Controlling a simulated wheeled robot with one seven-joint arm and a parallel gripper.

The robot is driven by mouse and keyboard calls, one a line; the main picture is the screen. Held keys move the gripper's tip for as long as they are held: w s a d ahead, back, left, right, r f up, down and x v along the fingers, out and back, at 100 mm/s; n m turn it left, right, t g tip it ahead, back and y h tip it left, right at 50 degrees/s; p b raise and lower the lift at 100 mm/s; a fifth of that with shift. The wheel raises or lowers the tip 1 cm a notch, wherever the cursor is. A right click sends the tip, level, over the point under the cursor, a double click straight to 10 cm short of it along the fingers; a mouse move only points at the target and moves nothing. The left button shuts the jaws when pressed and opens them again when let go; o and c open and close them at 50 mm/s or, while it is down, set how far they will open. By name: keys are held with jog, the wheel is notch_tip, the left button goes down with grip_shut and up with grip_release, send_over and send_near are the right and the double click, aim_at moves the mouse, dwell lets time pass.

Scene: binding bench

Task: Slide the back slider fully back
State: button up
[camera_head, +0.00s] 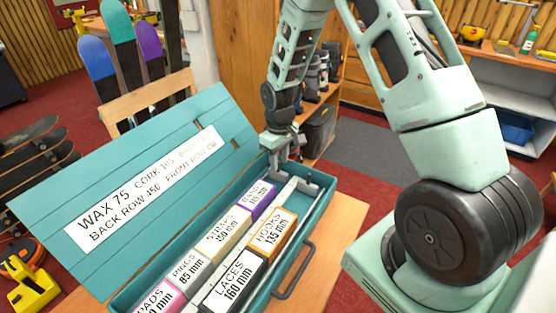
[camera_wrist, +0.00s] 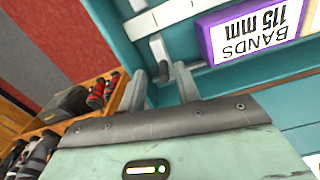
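The teal box (camera_head: 323,205) stands open on the bench, with its labelled lid (camera_head: 62,213) leaning back. A grey slider piece (camera_wrist: 159,50) shows in the wrist view, with a pale bar (camera_wrist: 172,13) beside it; it appears to be the back slider. My gripper (camera_head: 281,153) is low at the box's far right end, past the purple BANDS box (camera_head: 258,195). In the wrist view my gripper (camera_wrist: 163,88) has its fingers apart, with the slider's upright tab between or just beyond them. Whether they touch it is unclear. In the head view the gripper hides part of the slider.
The back row also holds STRAPS (camera_head: 226,233), RINGS (camera_head: 190,270) and PADS (camera_head: 158,298) boxes. HOOKS (camera_head: 272,235) and LACES (camera_head: 232,283) stand in front. A dark handle (camera_head: 301,275) sticks out from the front wall. Shelves (camera_head: 325,110) stand behind.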

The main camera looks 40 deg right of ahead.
jog(key=shift+a, duration=0.1)
notch_tip(320, 180, up, 17)
jog(key=b, duration=0.1)
jog(key=shift+r+b, duration=0.2)
jog(key=shift+b, duration=0.2)
dwell(0.5)
